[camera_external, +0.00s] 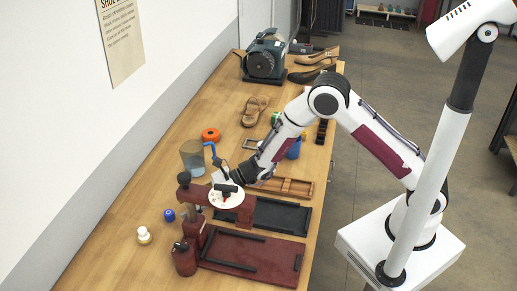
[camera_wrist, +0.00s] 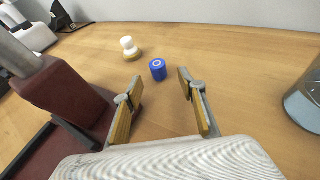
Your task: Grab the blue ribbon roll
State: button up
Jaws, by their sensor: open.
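The blue ribbon roll (camera_external: 169,215) is a small blue cylinder on the wooden bench, left of the red press. In the wrist view the blue roll (camera_wrist: 158,70) stands upright with a pale ring on its top. My gripper (camera_wrist: 159,83) is open and empty. The roll appears between and just beyond its fingertips, apart from both. In the external view my gripper (camera_external: 222,175) is over the bench by the press, to the upper right of the roll. Its fingers are hard to make out there.
The dark red press (camera_external: 190,195) stands close by, at left in the wrist view (camera_wrist: 65,95).

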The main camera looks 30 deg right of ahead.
aim_at(175, 218)
jog(key=shift+a, duration=0.2)
jog(key=shift+x, duration=2.55)
jog(key=shift+s+f, duration=0.1)
jog(key=c, duration=0.9)
